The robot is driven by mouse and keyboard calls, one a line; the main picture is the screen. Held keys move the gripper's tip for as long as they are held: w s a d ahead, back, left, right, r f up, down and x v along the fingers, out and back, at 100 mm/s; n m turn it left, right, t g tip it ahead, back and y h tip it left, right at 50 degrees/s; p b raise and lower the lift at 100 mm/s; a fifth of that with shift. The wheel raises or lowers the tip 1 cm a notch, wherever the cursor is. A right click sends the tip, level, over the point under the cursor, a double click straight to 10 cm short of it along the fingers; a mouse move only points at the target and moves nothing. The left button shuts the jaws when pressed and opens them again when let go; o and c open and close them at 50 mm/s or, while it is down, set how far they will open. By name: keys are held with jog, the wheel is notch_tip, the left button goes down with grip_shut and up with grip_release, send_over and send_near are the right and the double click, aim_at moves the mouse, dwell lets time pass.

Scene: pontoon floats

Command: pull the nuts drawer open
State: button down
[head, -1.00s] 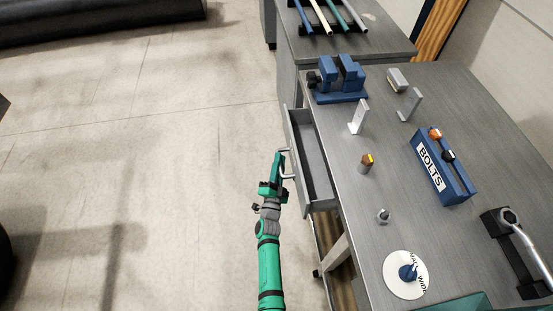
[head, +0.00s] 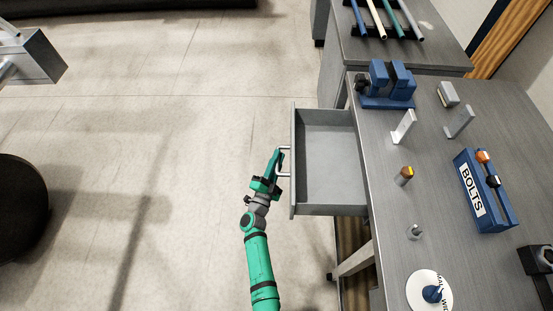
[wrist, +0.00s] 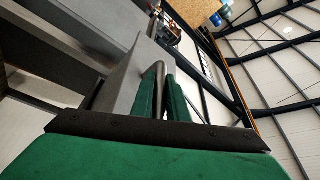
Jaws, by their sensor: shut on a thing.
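The drawer (head: 328,165) is grey and stands well out from the left side of the workbench, with its empty inside showing. No label is readable on it. Its bar handle (head: 284,149) is on the left-facing front. My green gripper (head: 279,163) is at the front, shut on the handle. In the wrist view, my two green fingers (wrist: 161,97) close around the grey handle bar (wrist: 152,82), beside the drawer front (wrist: 125,75).
The workbench (head: 440,130) carries a blue vice (head: 388,84), a blue BOLTS box (head: 483,190), small metal parts and a white disc (head: 428,290). A dark round object (head: 20,210) stands at the left. The floor left of my gripper is clear.

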jog(key=shift+f, duration=0.1)
jog(key=c, duration=1.7)
grip_release()
jog(key=v, duration=1)
jog(key=shift+s+a, duration=0.2)
jog(key=shift+s, duration=0.15)
